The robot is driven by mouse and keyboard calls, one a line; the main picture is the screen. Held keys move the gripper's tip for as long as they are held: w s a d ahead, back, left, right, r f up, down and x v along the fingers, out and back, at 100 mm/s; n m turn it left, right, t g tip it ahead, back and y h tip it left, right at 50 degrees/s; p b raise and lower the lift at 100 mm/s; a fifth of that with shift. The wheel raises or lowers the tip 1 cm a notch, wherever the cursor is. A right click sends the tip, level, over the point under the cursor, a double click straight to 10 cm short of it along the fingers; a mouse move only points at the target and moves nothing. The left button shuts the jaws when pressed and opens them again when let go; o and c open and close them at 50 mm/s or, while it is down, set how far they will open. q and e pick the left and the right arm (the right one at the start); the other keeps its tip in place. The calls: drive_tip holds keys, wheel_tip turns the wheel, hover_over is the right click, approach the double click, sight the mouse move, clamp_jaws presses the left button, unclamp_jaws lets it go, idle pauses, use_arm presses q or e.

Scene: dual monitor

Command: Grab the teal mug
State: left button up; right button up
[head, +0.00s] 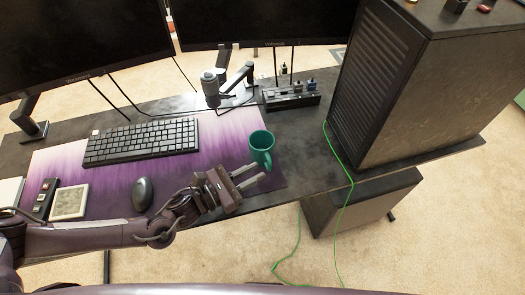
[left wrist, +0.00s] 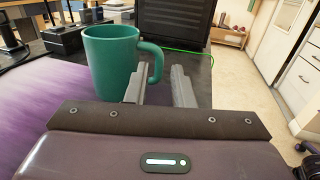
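The teal mug (head: 261,146) stands upright on the right part of the purple desk mat (head: 215,140). In the left wrist view the mug (left wrist: 110,62) is on the left, with its handle on its right side. My left gripper (head: 249,177) is just on the near side of the mug, its fingers pointing right in the head view. It is open and empty. In the left wrist view the gap between the fingers (left wrist: 160,88) lies right of the mug's body, close to the handle. Whether a finger touches the handle I cannot tell. My right gripper is not in view.
A keyboard (head: 142,141) and a mouse (head: 142,194) lie on the mat to the left. A monitor arm base (head: 212,88) and a black holder (head: 291,95) stand behind the mug. A large dark computer case (head: 400,85) stands right. The desk's near edge runs close below my gripper.

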sight(268, 168)
use_arm(q)
drive_tip(key=shift+w+d+f, duration=0.25)
drive_tip(key=shift+d+f, duration=0.15)
drive_tip(key=shift+f, duration=0.35)
drive_tip(key=shift+w+d, duration=0.15)
drive_tip(key=shift+d, duration=0.05)
drive_tip(key=x, duration=0.6)
drive_tip(key=shift+w+f+p, duration=0.1)
drive_tip(key=shift+w+p, duration=0.05)
drive_tip(key=shift+p, duration=0.15)
drive_tip(key=shift+c, duration=0.2)
clamp_jaws()
